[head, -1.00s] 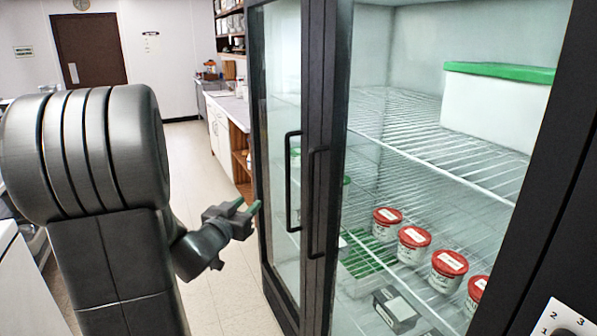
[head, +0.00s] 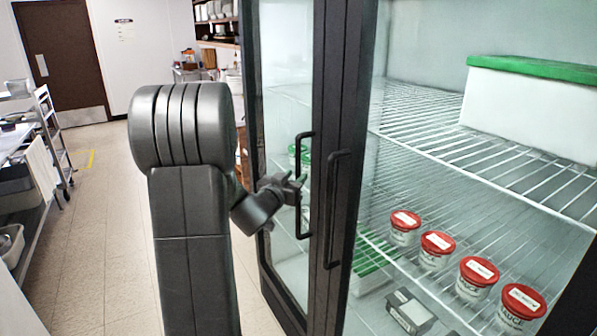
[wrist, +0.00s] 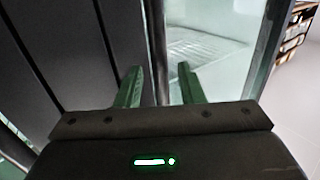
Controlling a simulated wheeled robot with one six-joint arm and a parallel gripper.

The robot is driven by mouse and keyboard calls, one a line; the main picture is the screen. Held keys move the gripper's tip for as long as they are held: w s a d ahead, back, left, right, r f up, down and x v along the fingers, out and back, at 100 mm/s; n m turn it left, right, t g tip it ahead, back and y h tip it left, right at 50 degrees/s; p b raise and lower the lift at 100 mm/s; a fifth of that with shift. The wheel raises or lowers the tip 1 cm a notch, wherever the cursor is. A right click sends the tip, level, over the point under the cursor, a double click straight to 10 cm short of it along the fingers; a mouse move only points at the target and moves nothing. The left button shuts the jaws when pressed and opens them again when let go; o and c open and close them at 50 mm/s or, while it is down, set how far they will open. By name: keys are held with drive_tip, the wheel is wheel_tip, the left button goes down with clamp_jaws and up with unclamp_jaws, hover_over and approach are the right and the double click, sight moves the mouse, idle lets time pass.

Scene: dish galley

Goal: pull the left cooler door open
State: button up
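The left cooler door (head: 280,100) is a dark-framed glass door and looks shut. Its handle (head: 301,215) is a black vertical bar at the door's right side, beside the right door's handle (head: 333,215). My gripper (head: 296,183) is at the upper part of the left handle, and partly overlaps it in the head view. In the wrist view, my two green fingers (wrist: 160,88) are apart. A dark upright bar shows between them, with glass to the right and dark frame to the left. I cannot tell whether the fingers touch the bar.
Behind the right glass are wire shelves (head: 440,150), several red-lidded tubs (head: 437,250) and a white box with a green lid (head: 530,105). A wheeled rack (head: 52,145) stands at the far left. The tiled floor (head: 105,220) left of my arm is clear.

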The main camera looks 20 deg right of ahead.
drive_tip(key=shift+x, duration=1.45)
drive_tip(key=shift+c, duration=0.2)
clamp_jaws()
